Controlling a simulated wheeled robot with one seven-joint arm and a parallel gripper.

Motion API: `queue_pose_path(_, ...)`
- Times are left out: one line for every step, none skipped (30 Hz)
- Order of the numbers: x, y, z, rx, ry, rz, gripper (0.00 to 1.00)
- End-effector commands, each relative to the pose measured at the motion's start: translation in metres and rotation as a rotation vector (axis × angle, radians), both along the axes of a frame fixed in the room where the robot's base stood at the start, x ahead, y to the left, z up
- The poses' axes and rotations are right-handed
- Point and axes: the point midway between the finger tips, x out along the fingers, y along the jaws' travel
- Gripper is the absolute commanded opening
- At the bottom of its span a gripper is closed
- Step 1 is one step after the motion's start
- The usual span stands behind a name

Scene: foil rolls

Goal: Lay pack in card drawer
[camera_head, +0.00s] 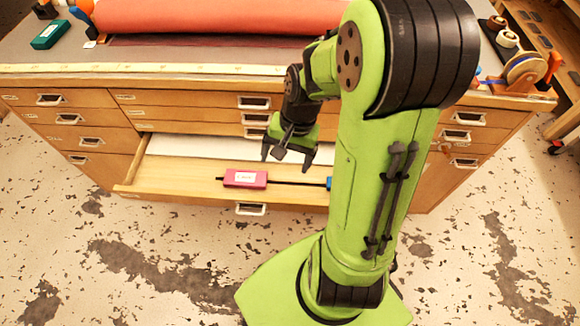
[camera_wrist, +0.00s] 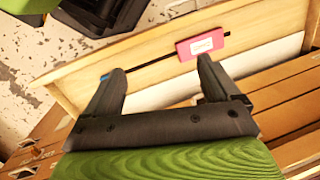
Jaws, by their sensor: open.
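An open wooden drawer (camera_head: 148,178) juts out from the cabinet, with a white sheet at its back and a dark strip across its floor. A pink-red pack with a white label (camera_head: 245,178) lies in the drawer on the dark strip; it also shows in the wrist view (camera_wrist: 203,44). A blue item (camera_head: 329,184) shows at the strip's right, mostly hidden by my arm. My gripper (camera_head: 288,160) is open and empty above the drawer, right of the pink-red pack. In the wrist view my gripper's fingers (camera_wrist: 160,82) are apart with nothing between them.
The cabinet top (camera_head: 40,72) holds a large red roll (camera_head: 215,16), a dark green box (camera_head: 50,34) at the left and a tape dispenser (camera_head: 525,72) at the right. Other drawers are shut. The floor in front is clear apart from my base.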

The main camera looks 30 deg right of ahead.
Motion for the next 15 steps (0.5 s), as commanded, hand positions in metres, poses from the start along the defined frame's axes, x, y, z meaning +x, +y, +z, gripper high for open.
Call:
queue_pose_path(-0.006, 0.009, 0.026, -0.080, -0.057, 0.098, 0.89)
queue_pose_path(-0.012, 0.014, 0.039, -0.121, -0.089, 0.155, 0.89)
queue_pose_path(-0.020, 0.021, 0.057, -0.173, -0.132, 0.228, 0.89)
queue_pose_path(-0.027, 0.026, 0.070, -0.207, -0.168, 0.283, 0.89)
queue_pose_path(-0.035, 0.031, 0.081, -0.240, -0.203, 0.335, 0.89)
queue_pose_path(-0.046, 0.037, 0.096, -0.278, -0.254, 0.402, 0.89)
queue_pose_path(-0.055, 0.042, 0.106, -0.304, -0.291, 0.451, 0.89)
queue_pose_path(-0.064, 0.045, 0.115, -0.323, -0.329, 0.496, 0.89)
queue_pose_path(-0.075, 0.049, 0.123, -0.345, -0.374, 0.548, 0.89)
queue_pose_path(-0.082, 0.051, 0.129, -0.358, -0.405, 0.583, 0.89)
queue_pose_path(-0.089, 0.053, 0.133, -0.367, -0.432, 0.614, 0.89)
queue_pose_path(-0.096, 0.054, 0.137, -0.377, -0.462, 0.646, 0.89)
queue_pose_path(-0.101, 0.055, 0.139, -0.380, -0.479, 0.664, 0.89)
queue_pose_path(-0.104, 0.056, 0.141, -0.383, -0.492, 0.680, 0.89)
queue_pose_path(-0.107, 0.056, 0.142, -0.385, -0.503, 0.692, 0.89)
